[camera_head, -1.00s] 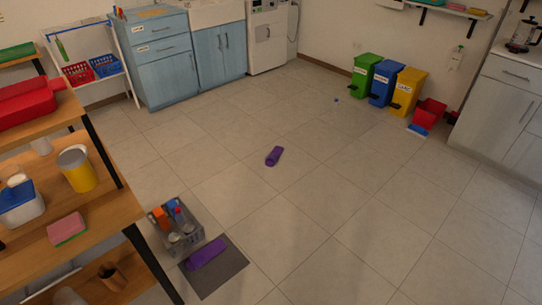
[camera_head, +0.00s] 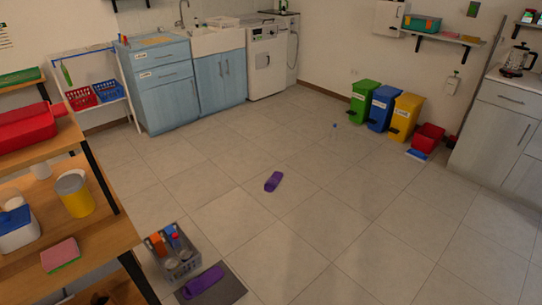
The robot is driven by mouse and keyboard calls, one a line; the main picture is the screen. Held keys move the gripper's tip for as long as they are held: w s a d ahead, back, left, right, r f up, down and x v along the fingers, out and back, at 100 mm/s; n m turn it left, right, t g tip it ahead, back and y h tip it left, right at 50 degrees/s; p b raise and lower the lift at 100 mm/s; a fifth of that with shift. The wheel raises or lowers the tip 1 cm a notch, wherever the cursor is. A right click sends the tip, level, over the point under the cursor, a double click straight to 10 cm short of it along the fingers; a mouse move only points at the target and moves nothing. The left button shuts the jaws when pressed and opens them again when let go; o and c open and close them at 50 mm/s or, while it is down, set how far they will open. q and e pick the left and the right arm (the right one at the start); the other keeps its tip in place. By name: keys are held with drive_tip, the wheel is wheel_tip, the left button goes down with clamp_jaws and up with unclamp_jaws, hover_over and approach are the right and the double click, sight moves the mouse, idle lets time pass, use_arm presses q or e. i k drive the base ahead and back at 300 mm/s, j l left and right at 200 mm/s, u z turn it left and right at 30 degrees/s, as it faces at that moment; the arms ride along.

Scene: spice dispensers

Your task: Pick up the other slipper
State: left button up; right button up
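A purple slipper (camera_head: 273,181) lies alone on the tiled floor near the middle of the head view. A second purple slipper (camera_head: 203,281) lies on a dark grey mat (camera_head: 232,287) at the bottom, in front of a grey crate. Neither of my grippers shows in the head view, so what they hold is hidden.
A grey crate (camera_head: 186,268) with bottles stands beside the mat. A wooden shelf (camera_head: 100,240) fills the left side. Green (camera_head: 362,98), blue (camera_head: 382,106) and yellow (camera_head: 403,116) bins and a red bucket (camera_head: 428,137) stand at the back right. The middle floor is open.

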sight(272, 182)
drive_tip(key=i+l+u, duration=0.1)
drive_tip(key=i+u, duration=0.15)
drive_tip(key=u, duration=0.15)
drive_tip(key=i+l+u, duration=0.1)
drive_tip(key=u, duration=0.3)
drive_tip(key=i+l+u, duration=0.1)
drive_tip(key=i+l, duration=0.25)
drive_tip(key=i+l+u, duration=0.1)
drive_tip(key=i+l, duration=0.25)
drive_tip(key=i+l+u, duration=0.1)
drive_tip(key=i+l, duration=0.25)
drive_tip(key=l, duration=0.15)
drive_tip(key=i+l+u, duration=0.1)
drive_tip(key=i+l, duration=0.2)
drive_tip(key=l, duration=0.15)
drive_tip(key=i+l+u, duration=0.1)
drive_tip(key=i+l, duration=0.2)
drive_tip(key=l, duration=0.2)
